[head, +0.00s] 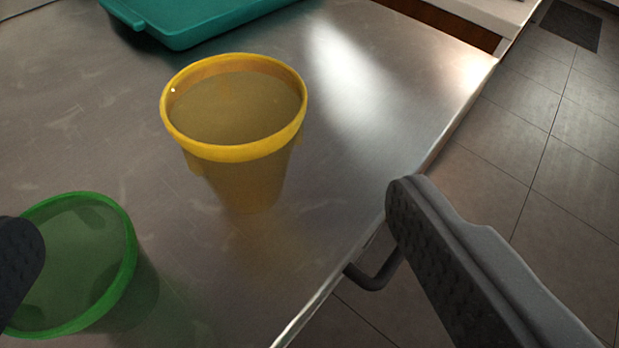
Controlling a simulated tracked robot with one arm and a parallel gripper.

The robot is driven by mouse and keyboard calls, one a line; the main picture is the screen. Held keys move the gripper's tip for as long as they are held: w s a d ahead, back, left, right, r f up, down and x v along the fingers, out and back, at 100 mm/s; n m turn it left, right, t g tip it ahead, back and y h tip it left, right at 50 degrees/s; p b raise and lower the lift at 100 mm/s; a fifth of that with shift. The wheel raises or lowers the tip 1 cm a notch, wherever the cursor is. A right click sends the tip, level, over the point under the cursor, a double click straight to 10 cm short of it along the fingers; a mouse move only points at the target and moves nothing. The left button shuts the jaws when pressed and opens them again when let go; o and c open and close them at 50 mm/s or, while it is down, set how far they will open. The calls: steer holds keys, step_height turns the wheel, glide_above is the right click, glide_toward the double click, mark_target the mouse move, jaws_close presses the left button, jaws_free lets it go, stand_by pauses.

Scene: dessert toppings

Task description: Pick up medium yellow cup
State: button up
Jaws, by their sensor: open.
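The yellow cup (240,181) stands upright on the metal table in the upper middle of the head view. It is translucent with a brighter yellow rim, and its open top faces me. My gripper (215,225) is open, with one dark finger at the left edge and the other at the lower right. The cup is ahead of the fingertips, between them in the picture, and neither finger touches it. The gripper is empty.
A green translucent cup (128,262) stands at the lower left, partly covered by my left finger. A teal tray (190,28) lies at the back. The metal table (350,150) ends at a right edge, with tiled floor (540,170) beyond. Bare tabletop surrounds the yellow cup.

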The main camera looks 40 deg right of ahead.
steer(key=b, duration=0.2)
glide_toward(239, 86)
steer(key=b+x, duration=0.2)
steer(key=x, duration=0.3)
steer(key=shift+w+d+f, duration=0.15)
steer(key=shift+w, duration=0.1)
steer(key=shift+w+d, duration=0.1)
steer(key=shift+w, duration=0.25)
steer(key=c, duration=1)
